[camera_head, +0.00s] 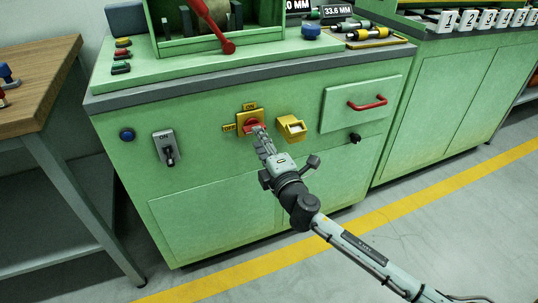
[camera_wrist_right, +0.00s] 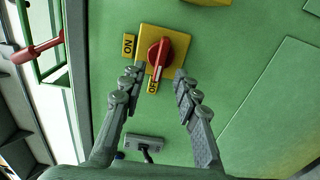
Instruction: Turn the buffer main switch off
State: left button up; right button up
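The main switch is a red rotary knob (camera_head: 253,125) on a yellow plate on the green cabinet's front. In the head view, an ON label (camera_head: 250,106) sits above it and an OFF label (camera_head: 229,128) to its left. In the right wrist view, the red knob (camera_wrist_right: 162,52) has a white mark at its end towards the OFF label (camera_wrist_right: 152,87). My right gripper (camera_wrist_right: 157,76) is open, its fingertips on either side of the knob's marked end. I see no clear contact. The fingers partly cover the knob in the head view. My left gripper is not in view.
A grey ON switch with a black lever (camera_head: 168,150) and a blue button (camera_head: 127,135) are to the left. A yellow holder (camera_head: 291,127) is close on the right, then a red-handled drawer (camera_head: 362,103). A red lever (camera_head: 213,25) rises above. A wooden table (camera_head: 40,75) stands at left.

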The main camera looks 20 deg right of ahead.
jog(key=s, duration=0.8)
jog(key=shift+s+d, duration=0.15)
jog(key=shift+s, duration=0.15)
jog(key=s+d+f+m+g+h, duration=0.2)
jog(key=s+d+f+m+g, duration=0.3)
jog(key=f, duration=0.3)
jog(key=s+d+f+m+g+h, duration=0.3)
jog(key=d+f+m, duration=0.25)
jog(key=f, duration=0.25)
jog(key=s+a+f+m+g+y, duration=0.3)
jog(key=s+f+m+g, duration=0.3)
jog(key=s+f, duration=0.6)
jog(key=s, duration=0.3)
jog(key=shift+f+g, duration=0.25)
jog(key=shift+g, duration=0.15)
